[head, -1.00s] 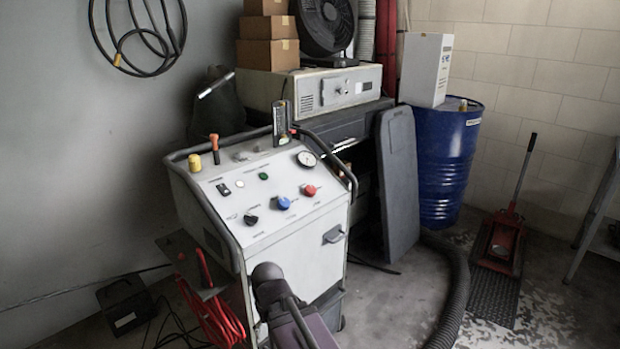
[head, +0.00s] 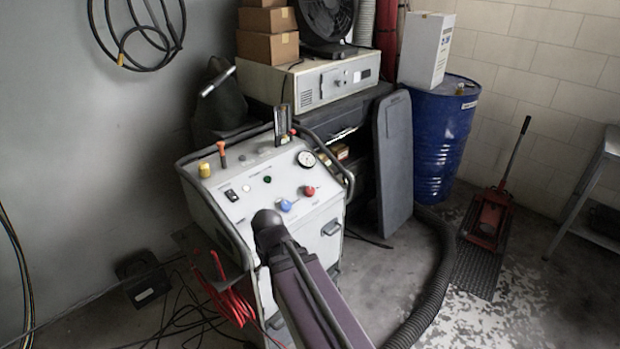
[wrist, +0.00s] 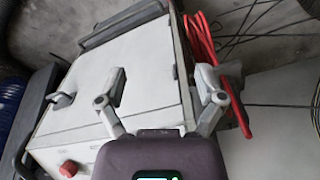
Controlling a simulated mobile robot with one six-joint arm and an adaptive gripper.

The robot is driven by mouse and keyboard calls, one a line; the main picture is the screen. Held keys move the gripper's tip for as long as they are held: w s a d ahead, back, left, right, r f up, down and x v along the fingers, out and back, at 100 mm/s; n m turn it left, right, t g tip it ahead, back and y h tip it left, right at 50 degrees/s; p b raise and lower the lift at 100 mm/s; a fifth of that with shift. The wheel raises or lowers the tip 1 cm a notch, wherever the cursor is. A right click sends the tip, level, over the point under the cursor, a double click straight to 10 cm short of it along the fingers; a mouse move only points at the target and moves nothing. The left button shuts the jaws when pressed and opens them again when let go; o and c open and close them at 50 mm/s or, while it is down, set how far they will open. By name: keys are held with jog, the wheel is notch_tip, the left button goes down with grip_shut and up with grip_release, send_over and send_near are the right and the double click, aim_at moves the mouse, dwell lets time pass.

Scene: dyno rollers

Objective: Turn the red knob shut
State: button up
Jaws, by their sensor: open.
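The red knob (head: 309,191) sits on the sloped white panel of the control cart (head: 312,240), right of the blue knob (head: 285,205). The red knob also shows at the lower left of the wrist view (wrist: 69,169). My gripper (wrist: 161,75) is open and empty in the wrist view, its two fingers spread over the cart's pale front. The red knob lies to the left of the fingers and below them in that picture, apart from them. In the head view my arm covers part of the panel's front edge, and the fingers cannot be made out.
A round gauge (head: 306,159) and a dark tube rail edge the panel. Red cable (head: 232,300) hangs at the cart's left. A blue drum (head: 441,140), black hose (head: 437,285) and red floor jack (head: 490,218) stand to the right. Floor at the lower right is open.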

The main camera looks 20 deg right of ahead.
notch_tip(320, 180, up, 9)
jog(key=w+d+m+p, duration=0.1)
jog(key=w+p, duration=0.1)
jog(key=p, duration=0.6)
notch_tip(320, 180, up, 8)
jog(key=m+t+y+p, duration=0.2)
jog(key=m+t+p, duration=0.3)
jog(key=m, duration=2.1)
send_over(311, 190)
jog(key=s+d, duration=0.2)
jog(key=s, duration=0.3)
jog(key=g, duration=0.1)
jog(key=shift+f+p, duration=0.15)
jog(key=shift+p, duration=0.15)
jog(key=shift+f, duration=0.15)
jog(key=b+x, duration=1.2)
jog(key=x, duration=0.1)
jog(key=shift+d+f+b, duration=0.1)
jog(key=shift+f+b, duration=0.15)
jog(key=shift+b, duration=0.05)
